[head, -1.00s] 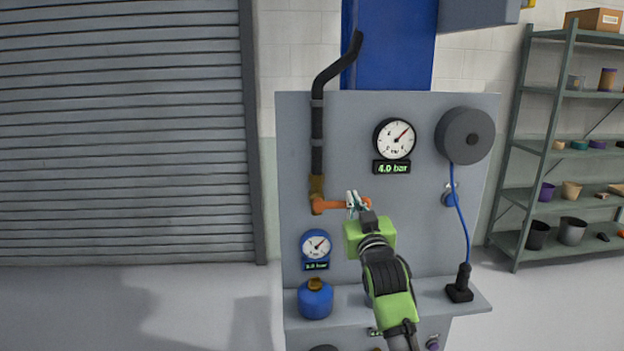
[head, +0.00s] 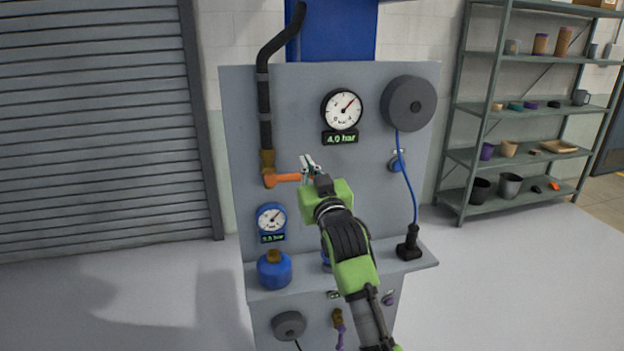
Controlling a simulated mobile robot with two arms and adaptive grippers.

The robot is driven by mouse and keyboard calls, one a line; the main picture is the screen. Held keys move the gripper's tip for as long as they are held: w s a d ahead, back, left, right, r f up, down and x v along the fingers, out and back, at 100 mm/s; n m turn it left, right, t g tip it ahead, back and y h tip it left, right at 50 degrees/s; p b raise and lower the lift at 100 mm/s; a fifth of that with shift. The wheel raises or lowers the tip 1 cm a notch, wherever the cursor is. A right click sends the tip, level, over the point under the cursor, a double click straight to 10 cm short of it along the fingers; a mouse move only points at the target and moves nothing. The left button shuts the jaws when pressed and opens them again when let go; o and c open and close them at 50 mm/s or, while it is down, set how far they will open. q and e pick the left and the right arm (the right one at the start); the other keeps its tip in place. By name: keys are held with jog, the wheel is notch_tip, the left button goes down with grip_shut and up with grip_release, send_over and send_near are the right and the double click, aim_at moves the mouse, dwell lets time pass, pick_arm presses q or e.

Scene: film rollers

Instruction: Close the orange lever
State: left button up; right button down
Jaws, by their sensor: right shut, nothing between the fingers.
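The orange lever (head: 288,178) sits on a brass valve (head: 267,160) at the lower end of the black pipe on the grey panel. The lever lies sideways, pointing right from the valve. My right gripper (head: 307,168) is at the lever's right end, shut with nothing between its fingers. Its fingertips overlap the lever's end in the picture; I cannot tell whether they touch it. The gripper's body hides what is just behind it. My left gripper is not in view.
A large gauge (head: 342,110) reads 4.0 bar. A smaller blue gauge (head: 271,220) is below the valve. A blue canister (head: 274,269) and a black tool (head: 409,246) with a blue hose stand on the panel's ledge (head: 300,290). Shelves (head: 465,130) stand at right.

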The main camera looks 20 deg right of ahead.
jog(key=s+b, duration=0.1)
jog(key=s, duration=0.5)
jog(key=shift+f, duration=0.45)
